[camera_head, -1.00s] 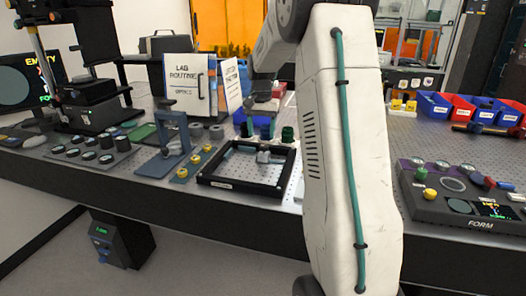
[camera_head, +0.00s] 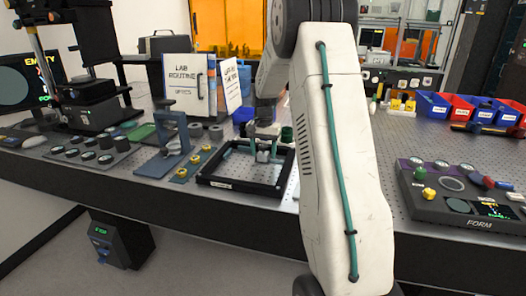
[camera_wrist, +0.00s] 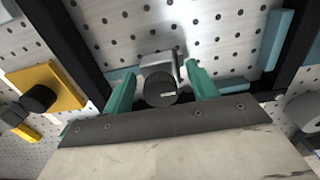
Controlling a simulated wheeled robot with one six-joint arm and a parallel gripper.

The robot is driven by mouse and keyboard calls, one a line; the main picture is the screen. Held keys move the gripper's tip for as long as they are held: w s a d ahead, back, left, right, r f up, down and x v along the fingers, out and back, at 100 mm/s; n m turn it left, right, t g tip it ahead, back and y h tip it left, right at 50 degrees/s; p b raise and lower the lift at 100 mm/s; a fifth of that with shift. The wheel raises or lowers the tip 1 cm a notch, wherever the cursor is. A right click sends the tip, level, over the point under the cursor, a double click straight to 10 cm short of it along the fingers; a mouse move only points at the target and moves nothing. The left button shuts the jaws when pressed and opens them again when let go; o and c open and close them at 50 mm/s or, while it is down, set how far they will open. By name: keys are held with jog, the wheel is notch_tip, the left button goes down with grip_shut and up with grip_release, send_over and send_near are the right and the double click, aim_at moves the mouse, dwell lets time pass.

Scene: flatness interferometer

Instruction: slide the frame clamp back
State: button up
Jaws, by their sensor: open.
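The black square frame (camera_head: 240,185) lies on the perforated bench. Its dark bars (camera_wrist: 83,45) also show in the wrist view, with pale blue strips inside. The frame clamp, a light grey block with a round dark knob (camera_wrist: 160,88), sits inside the frame. It also shows in the head view (camera_head: 263,156). My gripper (camera_wrist: 161,74) is open, with its two teal fingers on either side of the clamp. The clamp stands between the fingers; whether either finger touches it I cannot tell. My arm hides part of the right side in the head view.
Yellow-topped pieces (camera_head: 193,163) and a blue-grey stand (camera_head: 170,150) are left of the frame. A dark FORM console (camera_head: 455,205) is at the right. Red and blue bins (camera_head: 465,108) stand behind it. Bare bench lies between my arm and the console.

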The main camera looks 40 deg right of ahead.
grip_shut()
jog(key=shift+s+d, duration=0.35)
jog(key=shift+s, duration=0.3)
jog(key=shift+s+d, duration=0.35)
jog(key=shift+s, duration=0.25)
grip_release()
jog(key=shift+r, duration=0.1)
notch_tip(320, 180, up, 8)
jog(key=shift+f, duration=0.2)
